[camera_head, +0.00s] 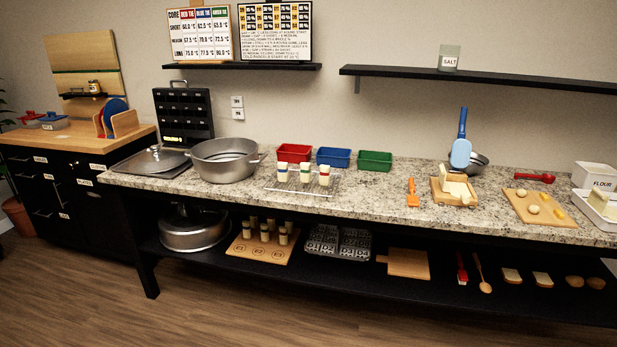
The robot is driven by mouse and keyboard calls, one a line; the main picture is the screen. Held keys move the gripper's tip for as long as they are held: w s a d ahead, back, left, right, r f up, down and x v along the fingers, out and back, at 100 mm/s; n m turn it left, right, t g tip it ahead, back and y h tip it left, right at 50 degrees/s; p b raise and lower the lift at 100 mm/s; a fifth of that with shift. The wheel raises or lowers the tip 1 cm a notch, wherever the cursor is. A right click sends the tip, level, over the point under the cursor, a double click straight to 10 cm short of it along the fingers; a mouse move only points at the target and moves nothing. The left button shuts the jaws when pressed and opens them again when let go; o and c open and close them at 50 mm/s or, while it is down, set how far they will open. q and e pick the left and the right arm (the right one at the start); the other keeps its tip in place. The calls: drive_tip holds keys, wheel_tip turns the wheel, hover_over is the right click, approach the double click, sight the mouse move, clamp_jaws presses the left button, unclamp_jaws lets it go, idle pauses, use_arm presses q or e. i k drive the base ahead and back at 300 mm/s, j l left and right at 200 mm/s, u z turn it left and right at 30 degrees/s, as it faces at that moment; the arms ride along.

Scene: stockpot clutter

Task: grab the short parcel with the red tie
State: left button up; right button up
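Three pale upright parcels stand in the wire rack (300,190) on the granite counter. The right one (325,175) appears to have a red tie, the left one (282,173) a blue tie and the middle one (305,173) a green tie. They look close in height. More pale parcels (265,232) stand in rows on a marked wooden board (250,250) on the lower shelf. Their tie colours and lengths are too small and dark to tell. Neither of my grippers is in view.
A large open pot (225,160) stands left of the rack, beside a lid (160,157). Red (294,153), blue (334,157) and green (375,161) bins stand behind it. The counter is bare between rack and orange tool (412,192). A wall chart (200,34) lists ties.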

sight(325, 170)
drive_tip(key=l, duration=0.1)
drive_tip(key=j, duration=0.15)
drive_tip(key=l, duration=0.15)
drive_tip(key=i+l, duration=0.2)
drive_tip(key=i, duration=0.15)
drive_tip(key=i+l, duration=0.15)
drive_tip(key=i, duration=0.25)
drive_tip(key=i+l+u, duration=0.35)
drive_tip(key=i+l, duration=0.15)
drive_tip(key=i+l+u, duration=0.35)
drive_tip(key=i+l, duration=0.15)
drive_tip(key=u, duration=0.45)
drive_tip(key=i+l, duration=0.05)
